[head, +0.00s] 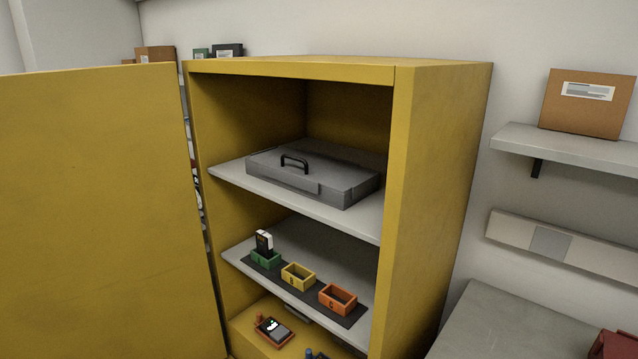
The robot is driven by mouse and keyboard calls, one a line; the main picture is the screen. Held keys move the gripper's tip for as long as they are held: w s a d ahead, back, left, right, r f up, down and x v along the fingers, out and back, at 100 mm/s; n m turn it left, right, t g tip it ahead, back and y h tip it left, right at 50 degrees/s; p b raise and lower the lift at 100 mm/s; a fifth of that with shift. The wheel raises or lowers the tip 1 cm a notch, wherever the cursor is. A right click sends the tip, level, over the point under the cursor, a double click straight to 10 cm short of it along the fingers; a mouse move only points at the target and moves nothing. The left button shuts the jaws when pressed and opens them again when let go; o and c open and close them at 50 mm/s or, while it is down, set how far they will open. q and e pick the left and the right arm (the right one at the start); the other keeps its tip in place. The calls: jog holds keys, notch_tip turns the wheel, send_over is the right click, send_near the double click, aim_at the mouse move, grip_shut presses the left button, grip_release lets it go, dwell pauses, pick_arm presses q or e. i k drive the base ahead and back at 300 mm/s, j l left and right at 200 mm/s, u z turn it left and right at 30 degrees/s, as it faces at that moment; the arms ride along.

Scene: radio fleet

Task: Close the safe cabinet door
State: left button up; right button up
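The yellow safe cabinet (440,190) stands in the middle of the head view with its front open. Its yellow door (95,215) is swung wide open to the left and fills the left side of the view. The door's lower part runs out of the picture, and no handle shows on the face I see. Neither of my grippers is in view.
A grey case (310,178) lies on the upper shelf. Green, yellow and orange bins (338,299) stand on a dark mat on the shelf below. A red device (273,331) sits at the bottom. A grey worktop (510,325) and wall shelf (570,146) are at right.

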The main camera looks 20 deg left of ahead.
aim_at(102, 253)
jog(key=u, duration=0.8)
jog(key=i+j+u, duration=0.25)
jog(key=j+u, duration=0.2)
jog(key=j, duration=0.2)
jog(key=i+j+u, duration=1.05)
jog(key=i+j, duration=0.15)
jog(key=i, duration=0.3)
jog(key=i+j+u, duration=0.15)
jog(key=i, duration=0.45)
jog(key=i+z, duration=0.2)
jog(key=z, duration=0.2)
jog(key=i+j+z, duration=0.15)
jog(key=z, duration=0.25)
jog(key=i+j+z, duration=0.15)
jog(key=z, duration=0.25)
jog(key=i+j+z, duration=0.15)
jog(key=z, duration=0.25)
jog(key=i+j+z, duration=0.1)
jog(key=z, duration=0.35)
jog(key=i+j+z, duration=0.1)
jog(key=z, duration=0.3)
jog(key=j+z, duration=0.15)
jog(key=z, duration=0.3)
jog(key=i+j+z, duration=0.1)
jog(key=z, duration=0.3)
jog(key=j+z, duration=0.25)
jog(key=z, duration=0.2)
jog(key=j+z, duration=0.45)
